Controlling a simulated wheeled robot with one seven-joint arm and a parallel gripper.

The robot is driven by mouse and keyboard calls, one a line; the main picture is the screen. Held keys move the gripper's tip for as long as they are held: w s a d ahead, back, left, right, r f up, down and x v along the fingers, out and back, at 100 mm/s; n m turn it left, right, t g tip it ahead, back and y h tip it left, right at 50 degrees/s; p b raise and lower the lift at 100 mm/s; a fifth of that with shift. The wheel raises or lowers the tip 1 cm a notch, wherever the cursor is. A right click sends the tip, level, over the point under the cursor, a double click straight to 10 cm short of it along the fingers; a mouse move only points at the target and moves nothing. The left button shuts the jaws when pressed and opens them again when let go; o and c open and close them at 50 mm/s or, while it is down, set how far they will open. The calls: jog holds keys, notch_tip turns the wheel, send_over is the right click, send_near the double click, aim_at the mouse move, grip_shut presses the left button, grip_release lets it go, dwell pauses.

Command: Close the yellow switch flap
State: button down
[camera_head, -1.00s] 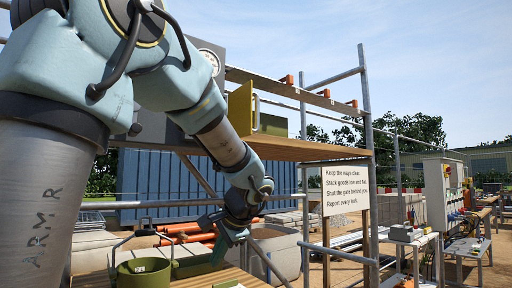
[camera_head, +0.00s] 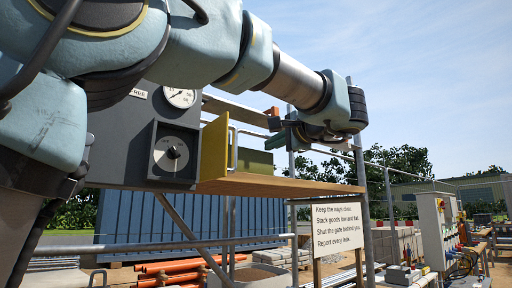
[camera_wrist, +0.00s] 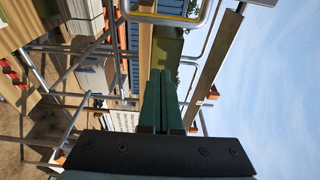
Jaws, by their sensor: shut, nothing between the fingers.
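The yellow switch flap (camera_head: 214,150) stands open, swung out from a dark grey box and seen at a steep angle. It has a pale loop handle (camera_head: 234,148) on its right-hand face. A round switch dial (camera_head: 172,153) shows uncovered in the recess left of the flap. My gripper (camera_head: 272,141) is shut and empty, to the right of the flap and apart from it, with its fingers toward the left. In the wrist view the green fingers (camera_wrist: 159,85) lie together, and a yellow edge of the flap with the handle shows at the top.
A wooden shelf (camera_head: 290,186) runs below the flap, with an olive-green box (camera_head: 255,162) on it behind the handle. A round gauge (camera_head: 180,97) sits above the dial. Scaffold poles (camera_head: 359,180) and a notice board (camera_head: 338,225) stand at the right. Air around my gripper is open.

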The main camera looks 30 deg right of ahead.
aim_at(222, 150)
jog(key=w+a+p, duration=0.3)
jog(key=w+p, duration=0.3)
jog(key=w, duration=0.1)
jog(key=shift+w+a, duration=0.4)
jog(key=shift+f+b, duration=0.2)
jog(key=shift+b, duration=0.15)
